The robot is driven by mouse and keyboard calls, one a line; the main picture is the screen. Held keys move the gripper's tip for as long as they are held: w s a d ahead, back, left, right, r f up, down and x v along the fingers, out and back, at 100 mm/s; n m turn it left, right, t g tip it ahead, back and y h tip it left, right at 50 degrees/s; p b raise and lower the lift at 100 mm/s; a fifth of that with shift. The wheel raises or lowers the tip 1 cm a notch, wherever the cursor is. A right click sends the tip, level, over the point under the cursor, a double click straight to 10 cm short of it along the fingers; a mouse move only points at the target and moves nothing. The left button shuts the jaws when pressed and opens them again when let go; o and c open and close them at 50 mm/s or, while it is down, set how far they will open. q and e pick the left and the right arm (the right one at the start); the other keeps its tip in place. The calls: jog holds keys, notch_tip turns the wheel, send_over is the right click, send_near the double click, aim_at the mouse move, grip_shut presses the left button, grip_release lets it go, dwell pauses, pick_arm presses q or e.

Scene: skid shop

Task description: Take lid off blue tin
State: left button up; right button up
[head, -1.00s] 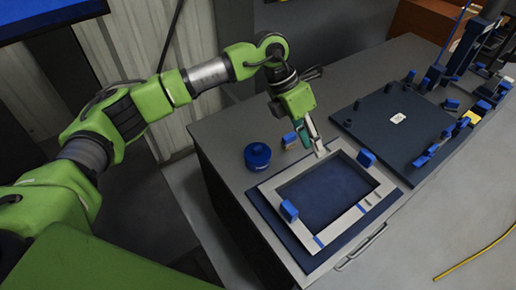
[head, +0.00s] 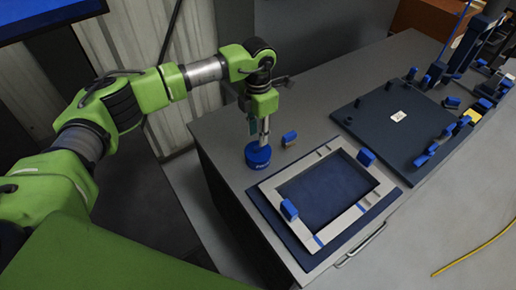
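The blue tin (head: 258,160) stands upright on the grey bench top, at the left of the framed blue panel. It is short and round, and I cannot make out the seam between its lid and body. My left gripper (head: 264,138) points down directly over the tin, its fingertips at or just above the top. The fingers are seen edge-on, so I cannot tell whether they are open, shut or touching the lid. My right gripper is not in view.
A light frame (head: 335,228) with blue blocks lies on a dark board right of the tin. A small blue block (head: 289,138) sits close to the tin. A dark plate (head: 385,125) with several blue parts lies behind. The bench's left strip (head: 215,130) is clear.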

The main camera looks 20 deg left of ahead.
aim_at(258, 146)
pick_arm(q)
notch_tip(258, 146, down, 4)
jog(key=shift+s+r+p, duration=0.1)
jog(key=shift+p, duration=0.8)
jog(key=shift+f, duration=0.5)
grip_shut()
jog(key=shift+r, duration=0.15)
